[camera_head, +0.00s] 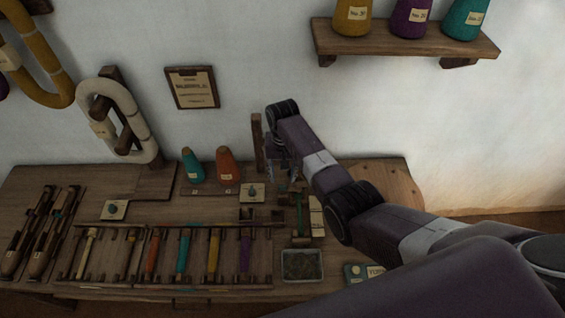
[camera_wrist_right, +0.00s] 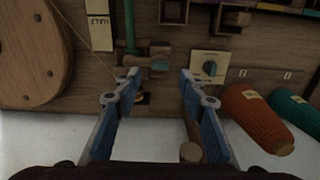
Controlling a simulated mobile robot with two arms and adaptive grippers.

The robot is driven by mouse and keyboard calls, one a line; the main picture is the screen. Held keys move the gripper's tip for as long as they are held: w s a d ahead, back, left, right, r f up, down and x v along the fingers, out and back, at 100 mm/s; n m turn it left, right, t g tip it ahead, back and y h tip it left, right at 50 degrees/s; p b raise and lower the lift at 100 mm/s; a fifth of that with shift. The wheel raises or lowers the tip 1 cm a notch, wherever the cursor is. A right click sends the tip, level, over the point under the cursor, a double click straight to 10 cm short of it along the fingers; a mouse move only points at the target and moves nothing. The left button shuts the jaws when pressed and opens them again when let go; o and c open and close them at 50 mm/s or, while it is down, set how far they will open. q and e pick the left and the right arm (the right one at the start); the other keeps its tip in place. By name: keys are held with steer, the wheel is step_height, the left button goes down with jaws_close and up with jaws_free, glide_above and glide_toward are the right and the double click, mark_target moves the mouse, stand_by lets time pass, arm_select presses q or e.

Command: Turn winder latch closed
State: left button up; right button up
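The winder stands at the right of the bench, with a green upright spindle (camera_head: 299,212) and a wooden wheel (camera_head: 385,185). The spindle (camera_wrist_right: 130,28) and wheel (camera_wrist_right: 32,55) also show in the right wrist view. A small wooden block with a teal piece (camera_wrist_right: 159,63) sits beside the spindle and may be the latch; I cannot tell its position for certain. My right gripper (camera_head: 284,172) is above the back of the winder. In its wrist view, its blue-padded fingers (camera_wrist_right: 158,86) are spread, with nothing held between them. My left gripper is out of view.
A plate with a teal dial (camera_wrist_right: 209,67) is beside the right fingertip in the wrist view. Orange (camera_head: 228,166) and teal (camera_head: 192,167) cones stand left of my gripper. A grey tray (camera_head: 302,265) and a bobbin rack (camera_head: 165,262) lie in front.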

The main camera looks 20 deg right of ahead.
mark_target(282, 186)
step_height(282, 186, up, 6)
steer(key=shift+r, duration=0.2)
stand_by(0.6)
